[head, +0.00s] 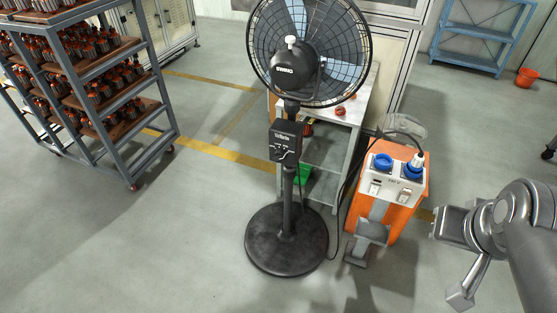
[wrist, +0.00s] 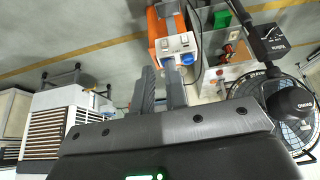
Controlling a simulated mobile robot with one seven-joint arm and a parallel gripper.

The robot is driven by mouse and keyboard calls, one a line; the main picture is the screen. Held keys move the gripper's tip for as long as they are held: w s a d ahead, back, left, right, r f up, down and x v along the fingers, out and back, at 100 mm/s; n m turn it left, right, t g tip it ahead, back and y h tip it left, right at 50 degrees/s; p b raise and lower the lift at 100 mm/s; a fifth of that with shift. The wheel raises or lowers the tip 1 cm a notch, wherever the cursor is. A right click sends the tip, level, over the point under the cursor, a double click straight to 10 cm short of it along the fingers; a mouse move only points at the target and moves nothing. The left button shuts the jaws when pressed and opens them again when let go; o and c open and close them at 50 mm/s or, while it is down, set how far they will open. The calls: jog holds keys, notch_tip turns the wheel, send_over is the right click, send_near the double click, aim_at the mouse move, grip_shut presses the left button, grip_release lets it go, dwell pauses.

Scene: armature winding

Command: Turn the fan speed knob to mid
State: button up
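The black pedestal fan (head: 287,150) stands upright on a round base in the middle of the head view. Its control box (head: 285,142) is on the pole below the fan head, with small pale markings on its front. The knob is too small to read its setting. In the wrist view the control box (wrist: 269,42) shows at the upper right, tilted. My gripper (wrist: 161,88) is empty, its two grey fingers apart with a narrow gap. It is well away from the control box, to its right in the head view.
An orange socket box (head: 392,190) with blue outlets and a cable stands right of the fan. A small table (head: 352,125) is behind the fan. A rack of wound armatures (head: 128,160) stands at left. The floor in front is clear.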

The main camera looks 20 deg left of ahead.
jog(key=o, duration=0.7)
jog(key=w+f+n, duration=0.1)
jog(key=w, duration=0.1)
jog(key=w+f+n+g+h, duration=0.1)
jog(key=w, duration=0.2)
jog(key=w+f+n+g+h, duration=0.1)
jog(key=w+n, duration=0.1)
jog(key=shift+w+a+f, duration=0.1)
jog(key=shift+w+f, duration=0.2)
jog(key=shift+f, duration=0.1)
jog(key=o, duration=0.3)
jog(key=w+a+f+n+h, duration=0.1)
jog(key=w+f+n+h, duration=0.1)
jog(key=w, duration=0.3)
jog(key=shift+w+a+f+n+g, duration=0.3)
jog(key=shift+a+f+n, duration=0.1)
jog(key=shift+f+n, duration=0.2)
jog(key=w+a+f+n+t+h, duration=0.1)
jog(key=w+a+f+n+h, duration=0.2)
jog(key=w+a+f+n, duration=0.3)
jog(key=n+t+y, duration=0.7)
jog(key=n+t, duration=0.7)
jog(key=n, duration=0.9)
send_near(280, 156)
jog(key=w+f, duration=0.1)
jog(key=w, duration=0.8)
jog(key=shift+s+a+f, duration=0.1)
jog(key=shift+a+f, duration=0.05)
